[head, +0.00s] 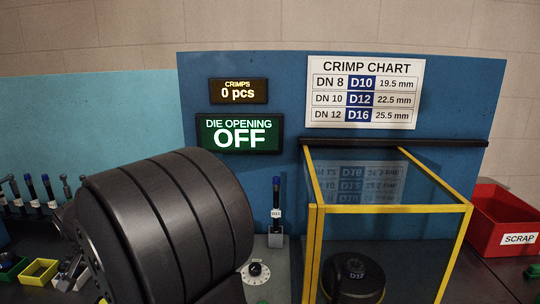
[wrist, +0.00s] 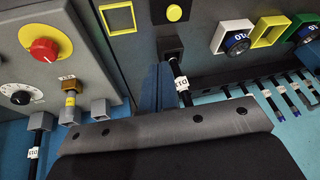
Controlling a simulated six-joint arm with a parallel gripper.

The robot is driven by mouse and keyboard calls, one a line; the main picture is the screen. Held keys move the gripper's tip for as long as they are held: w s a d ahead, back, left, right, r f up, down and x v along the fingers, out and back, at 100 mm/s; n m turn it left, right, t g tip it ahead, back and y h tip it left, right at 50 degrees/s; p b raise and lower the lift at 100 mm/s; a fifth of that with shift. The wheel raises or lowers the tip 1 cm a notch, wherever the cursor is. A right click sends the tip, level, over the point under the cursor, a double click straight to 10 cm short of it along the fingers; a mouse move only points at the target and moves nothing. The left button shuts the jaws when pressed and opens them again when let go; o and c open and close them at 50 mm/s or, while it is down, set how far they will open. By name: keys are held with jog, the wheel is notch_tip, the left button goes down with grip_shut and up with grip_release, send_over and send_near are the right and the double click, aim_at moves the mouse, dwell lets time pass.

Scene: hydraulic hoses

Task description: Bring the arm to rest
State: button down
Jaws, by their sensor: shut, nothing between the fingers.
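My gripper (wrist: 160,78) shows in the wrist view as narrow dark blue fingers, close together, beyond the grey bar and dark body that fill the bottom. It appears shut and empty. It is over the bench, close to a black rod with a white label (wrist: 182,84) in a square holder. I cannot make out my gripper in the head view. A large black ribbed cylinder (head: 165,225) fills the left of the head view and hides part of the bench.
A yellow-framed clear guard (head: 312,250) stands right of centre, with a dark round part (head: 352,275) inside. A red scrap bin (head: 505,225) is at far right. A red button (wrist: 44,50) and dial (wrist: 20,97) are left in the wrist view; several rods (wrist: 270,98) are right.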

jog(key=a+f+m+g+y, duration=0.2)
jog(key=a+f+m, duration=0.1)
jog(key=f, duration=0.4)
jog(key=v, duration=1)
jog(key=shift+w+a+r, duration=0.15)
jog(key=shift+w+r, duration=0.05)
jog(key=shift+w, duration=0.1)
jog(key=shift+f, duration=0.15)
dwell(1.0)
